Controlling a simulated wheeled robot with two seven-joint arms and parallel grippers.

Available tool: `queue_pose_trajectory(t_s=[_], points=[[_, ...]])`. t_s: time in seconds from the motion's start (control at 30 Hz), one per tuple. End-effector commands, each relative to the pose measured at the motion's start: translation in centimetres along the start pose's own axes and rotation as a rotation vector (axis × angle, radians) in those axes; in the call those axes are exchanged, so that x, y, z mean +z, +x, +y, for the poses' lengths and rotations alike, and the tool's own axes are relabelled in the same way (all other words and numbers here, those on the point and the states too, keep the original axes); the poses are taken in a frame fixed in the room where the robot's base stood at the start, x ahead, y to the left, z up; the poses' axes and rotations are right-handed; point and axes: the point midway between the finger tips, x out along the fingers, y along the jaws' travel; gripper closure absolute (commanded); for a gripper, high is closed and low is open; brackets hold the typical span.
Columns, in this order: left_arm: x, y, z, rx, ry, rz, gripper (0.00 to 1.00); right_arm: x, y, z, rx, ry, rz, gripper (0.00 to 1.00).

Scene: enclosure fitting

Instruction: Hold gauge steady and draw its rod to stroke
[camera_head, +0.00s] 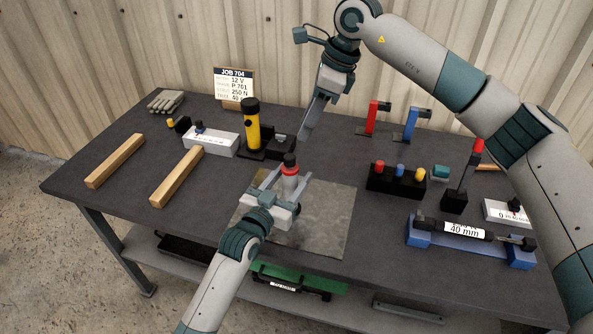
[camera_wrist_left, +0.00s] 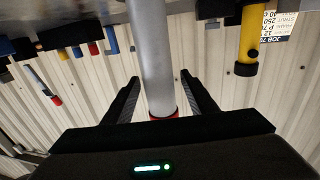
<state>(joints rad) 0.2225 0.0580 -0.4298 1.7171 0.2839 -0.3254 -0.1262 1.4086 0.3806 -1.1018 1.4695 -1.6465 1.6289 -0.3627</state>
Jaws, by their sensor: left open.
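A grey cylinder (camera_head: 290,184) with a red ring and a black top stands upright near the grey mat (camera_head: 335,215). It also shows in the left wrist view (camera_wrist_left: 152,60), where the picture is upside down. My left gripper (camera_head: 291,178) is open, its fingers on either side of the cylinder with gaps visible in the left wrist view (camera_wrist_left: 160,92). A black cylinder labelled "40 mm" (camera_head: 464,233) lies in a blue cradle (camera_head: 455,245) at the right. I cannot tell surely which is the gauge. My right gripper (camera_head: 306,130) points down behind the grey cylinder; its fingers show edge-on.
A yellow cylinder (camera_head: 252,125) on a black base and a white box (camera_head: 212,143) stand behind left. Wooden bars (camera_head: 177,177) lie left. A black block with coloured knobs (camera_head: 396,180) and red and blue stands (camera_head: 411,124) are right. The front left is clear.

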Motion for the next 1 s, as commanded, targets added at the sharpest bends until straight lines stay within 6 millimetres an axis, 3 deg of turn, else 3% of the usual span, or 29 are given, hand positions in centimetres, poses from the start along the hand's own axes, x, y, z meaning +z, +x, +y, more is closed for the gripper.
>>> queue_pose_trajectory(t_s=[0.23,0.63,0.83,0.87,0.93,1.0], points=[[0.0,2.4,0.0,0.0,-0.001,0.0,0.48,0.0,0.0,0.0,0.0,0.0,0.0,0.69],[0.0,2.8,0.0,0.0,-0.001,0.0,0.48,0.0,0.0,0.0,0.0,0.0,0.0,0.69],[0.0,2.7,0.0,0.0,-0.001,0.0,0.96,0.0,0.0,0.0,0.0,0.0,0.0,0.69],[0.0,2.7,0.0,0.0,-0.001,0.0,0.98,0.0,0.0,0.0,0.0,0.0,0.0,0.69],[0.0,2.7,0.0,0.0,-0.001,0.0,0.98,0.0,0.0,0.0,0.0,0.0,0.001,0.59],[0.0,2.7,0.0,0.0,-0.001,0.0,0.98,0.2,0.0,0.0,0.001,0.0,0.005,0.59]])
